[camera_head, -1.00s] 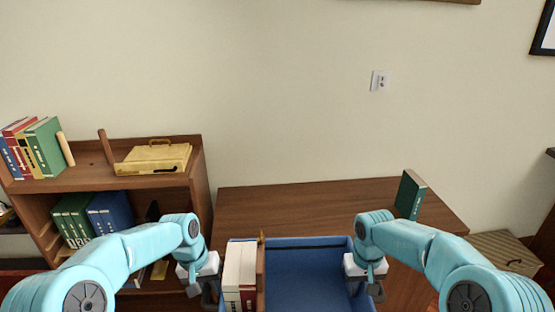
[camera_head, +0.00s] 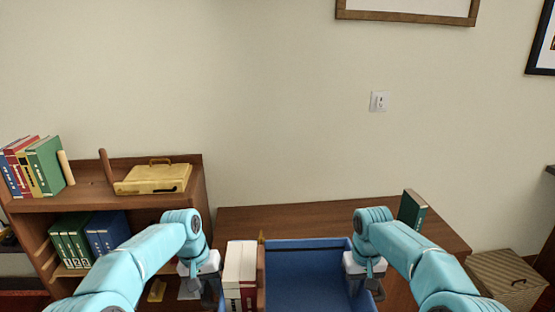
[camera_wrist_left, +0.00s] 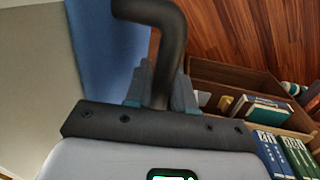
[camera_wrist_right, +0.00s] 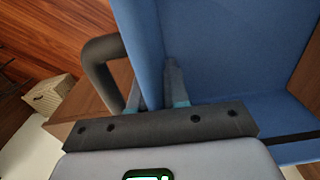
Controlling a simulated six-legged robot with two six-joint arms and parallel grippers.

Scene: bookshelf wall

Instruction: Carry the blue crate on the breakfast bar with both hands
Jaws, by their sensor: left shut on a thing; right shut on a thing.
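The blue crate (camera_head: 308,262) is at the bottom middle of the head view, with its front cut off by the frame. White and red books (camera_head: 240,268) stand in its left part beside a brown divider (camera_head: 261,278). My left gripper (camera_wrist_left: 160,88) is shut on a dark handle (camera_wrist_left: 172,42) at the crate's left side. My right gripper (camera_wrist_right: 155,88) is shut at the crate's right side, where a dark handle (camera_wrist_right: 102,68) and the blue wall show. The crate's underside is hidden, so I cannot tell whether it touches anything below.
A wooden table (camera_head: 285,218) stands behind the crate against the wall, with a green book (camera_head: 412,208) upright at its right. A bookshelf (camera_head: 85,205) with books and a yellow case (camera_head: 153,178) is at the left. A woven box (camera_head: 508,280) sits at the right.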

